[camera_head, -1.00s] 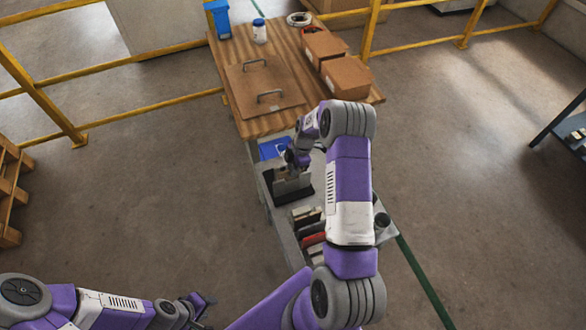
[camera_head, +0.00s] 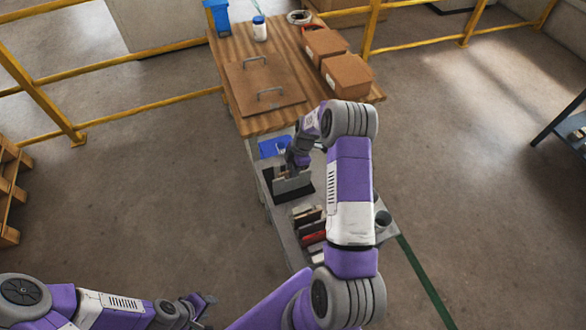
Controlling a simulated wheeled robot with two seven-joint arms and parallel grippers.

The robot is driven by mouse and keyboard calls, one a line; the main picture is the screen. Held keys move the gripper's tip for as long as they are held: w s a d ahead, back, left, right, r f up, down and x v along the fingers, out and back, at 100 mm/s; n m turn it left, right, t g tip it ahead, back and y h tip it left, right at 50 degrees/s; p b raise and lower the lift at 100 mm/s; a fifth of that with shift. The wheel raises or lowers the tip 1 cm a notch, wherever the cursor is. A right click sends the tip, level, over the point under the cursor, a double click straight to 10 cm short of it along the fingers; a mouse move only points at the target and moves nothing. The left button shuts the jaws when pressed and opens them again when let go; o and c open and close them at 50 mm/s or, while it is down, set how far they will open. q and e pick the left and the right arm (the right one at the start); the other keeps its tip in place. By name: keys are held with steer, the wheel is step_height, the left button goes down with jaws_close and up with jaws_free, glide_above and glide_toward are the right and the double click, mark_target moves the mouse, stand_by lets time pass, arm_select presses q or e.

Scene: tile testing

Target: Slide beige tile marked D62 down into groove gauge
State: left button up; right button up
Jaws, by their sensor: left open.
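The groove gauge (camera_head: 306,191), a dark block with a grey upright plate, stands on the narrow grey bench. My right gripper (camera_head: 289,168) is just above and behind the gauge's plate, pointing down. A small beige patch (camera_head: 281,171) shows beside its fingers at the gauge, perhaps the tile's edge. No D62 mark is readable. My gripper and the gauge plate hide how the tile sits and whether the fingers grip it. My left gripper (camera_head: 202,304) is open and empty at the bottom of the view, away from the bench.
Several dark, red and pale tiles (camera_head: 311,236) stand in a row nearer than the gauge. A blue tray (camera_head: 272,147) lies behind it. A dark cup (camera_head: 382,219) is at the bench's right edge. The wooden table (camera_head: 291,48) beyond holds boxes (camera_head: 347,75).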

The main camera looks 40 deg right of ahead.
steer(key=o, duration=0.3)
steer(key=shift+o, duration=0.2)
steer(key=p+v, duration=0.1)
steer(key=v, duration=0.6)
steer(key=shift+r, duration=0.3)
